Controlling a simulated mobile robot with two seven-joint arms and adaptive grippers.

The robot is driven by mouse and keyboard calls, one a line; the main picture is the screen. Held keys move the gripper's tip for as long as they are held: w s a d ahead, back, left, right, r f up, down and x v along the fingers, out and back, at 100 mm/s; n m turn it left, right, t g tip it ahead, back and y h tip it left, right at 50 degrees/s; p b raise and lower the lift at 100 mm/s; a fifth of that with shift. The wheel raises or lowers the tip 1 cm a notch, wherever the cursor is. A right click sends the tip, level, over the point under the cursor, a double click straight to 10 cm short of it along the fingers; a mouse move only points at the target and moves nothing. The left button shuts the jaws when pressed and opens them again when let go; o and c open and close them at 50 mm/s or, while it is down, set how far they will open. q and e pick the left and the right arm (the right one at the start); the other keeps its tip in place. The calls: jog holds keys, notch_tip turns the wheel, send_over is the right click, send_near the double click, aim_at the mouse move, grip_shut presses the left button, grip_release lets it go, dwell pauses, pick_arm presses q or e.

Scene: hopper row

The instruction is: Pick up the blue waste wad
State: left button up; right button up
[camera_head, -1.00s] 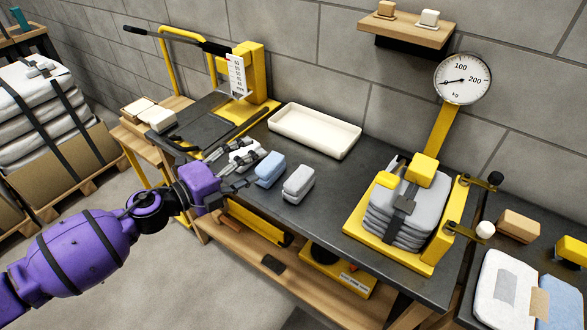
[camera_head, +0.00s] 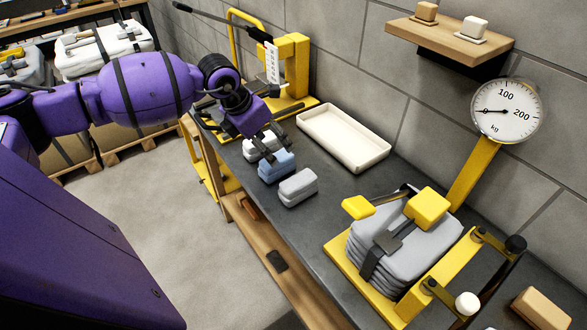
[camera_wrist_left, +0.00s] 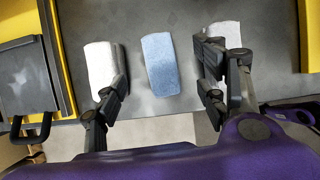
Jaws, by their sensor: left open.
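The blue waste wad (camera_head: 276,166) lies on the dark bench top, between a white wad (camera_head: 262,146) and a grey wad (camera_head: 298,187). In the left wrist view the blue wad (camera_wrist_left: 159,63) is in the middle, past the fingertips, with a gap on each side. My left gripper (camera_head: 276,143) is open and empty, above and just behind the blue wad in the head view. In the left wrist view its fingers (camera_wrist_left: 162,75) overlap the white wad at left and the grey wad at right. My right gripper is not in view.
A cream tray (camera_head: 343,137) lies behind the wads. A yellow scale with a strapped grey bundle (camera_head: 408,250) stands at right, with a round dial (camera_head: 505,109) above it. A yellow lever press (camera_head: 289,62) stands at the back left.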

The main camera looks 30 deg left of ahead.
aim_at(277, 158)
pick_arm(q)
jog(key=shift+s+a+f, duration=0.25)
jog(key=shift+f, duration=0.1)
jog(key=shift+s+x, duration=0.2)
jog(key=shift+x, duration=1)
jog(key=x, duration=0.4)
jog(key=shift+w+d+f+p, duration=0.15)
jog(key=shift+w+f+p, duration=0.05)
jog(key=shift+f+p, duration=0.1)
jog(key=shift+f, duration=0.15)
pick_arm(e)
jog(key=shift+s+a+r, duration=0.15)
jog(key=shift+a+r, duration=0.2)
pick_arm(q)
jog(key=shift+f, duration=0.25)
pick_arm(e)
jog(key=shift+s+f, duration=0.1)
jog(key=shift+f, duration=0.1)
pick_arm(q)
jog(key=shift+c, duration=0.3)
jog(key=c, duration=1.2)
